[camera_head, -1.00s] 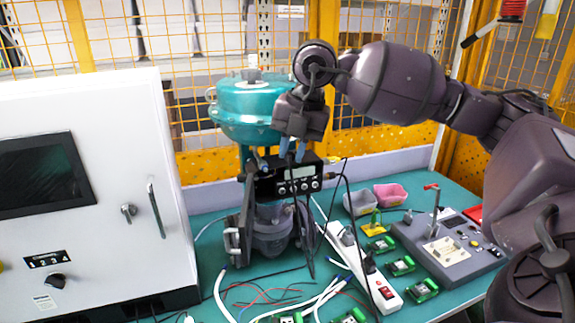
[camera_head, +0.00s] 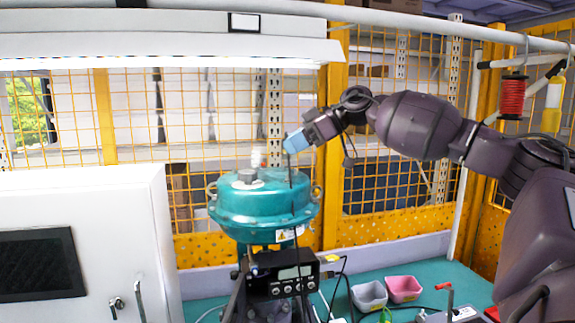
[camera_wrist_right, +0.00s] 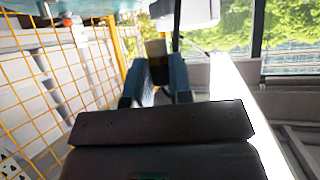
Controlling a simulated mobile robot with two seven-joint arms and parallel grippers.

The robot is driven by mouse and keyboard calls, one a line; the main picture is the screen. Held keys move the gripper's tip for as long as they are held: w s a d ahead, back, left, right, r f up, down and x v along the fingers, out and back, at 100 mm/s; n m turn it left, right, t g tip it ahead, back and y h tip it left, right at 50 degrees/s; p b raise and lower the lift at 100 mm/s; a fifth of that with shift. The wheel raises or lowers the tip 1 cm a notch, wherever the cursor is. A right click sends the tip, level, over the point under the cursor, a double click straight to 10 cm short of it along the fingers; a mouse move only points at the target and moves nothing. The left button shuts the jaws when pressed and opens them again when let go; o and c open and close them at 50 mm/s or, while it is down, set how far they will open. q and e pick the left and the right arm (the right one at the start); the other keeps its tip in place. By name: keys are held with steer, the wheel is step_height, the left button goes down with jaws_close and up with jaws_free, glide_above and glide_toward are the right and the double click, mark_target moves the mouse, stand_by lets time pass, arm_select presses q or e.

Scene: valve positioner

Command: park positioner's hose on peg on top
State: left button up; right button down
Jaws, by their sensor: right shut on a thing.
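My right gripper (camera_head: 291,144) has blue fingertips and is above and to the right of the teal domed actuator's top (camera_head: 265,200). It is shut on the black hose (camera_head: 291,190), which hangs down in front of the dome towards the black positioner (camera_head: 284,274) with its small display. In the right wrist view, a dark and brownish hose end (camera_wrist_right: 157,50) shows between the blue fingers (camera_wrist_right: 158,80). On top of the dome are a grey cap (camera_head: 247,175) and a short pale upright piece (camera_head: 257,158); I cannot tell which is the peg. My left gripper is not in view.
A white cabinet (camera_head: 85,230) stands at the left. A yellow mesh fence (camera_head: 390,205) is behind. A grey bin (camera_head: 369,296) and a pink bin (camera_head: 403,289) sit on the green table (camera_head: 450,277) at the right. The air around the dome's top is clear.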

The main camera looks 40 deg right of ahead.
steer(key=shift+w+d+f+m+t+b, duration=0.15)
steer(key=shift+d+f+m+t+b, duration=0.1)
steer(key=shift+f, duration=0.15)
steer(key=shift+w+d+f+m+t+b, duration=0.15)
steer(key=shift+f+m+b, duration=0.1)
steer(key=shift+f, duration=0.1)
steer(key=shift+f+b, duration=0.35)
steer(key=shift+b, duration=0.1)
steer(key=shift+f+b, duration=0.85)
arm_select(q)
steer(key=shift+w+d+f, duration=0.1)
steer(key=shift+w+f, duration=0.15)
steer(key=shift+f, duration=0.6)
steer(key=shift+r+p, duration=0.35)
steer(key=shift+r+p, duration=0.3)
arm_select(e)
steer(key=shift+f, duration=0.15)
arm_select(q)
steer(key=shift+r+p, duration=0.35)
steer(key=shift+p, duration=0.1)
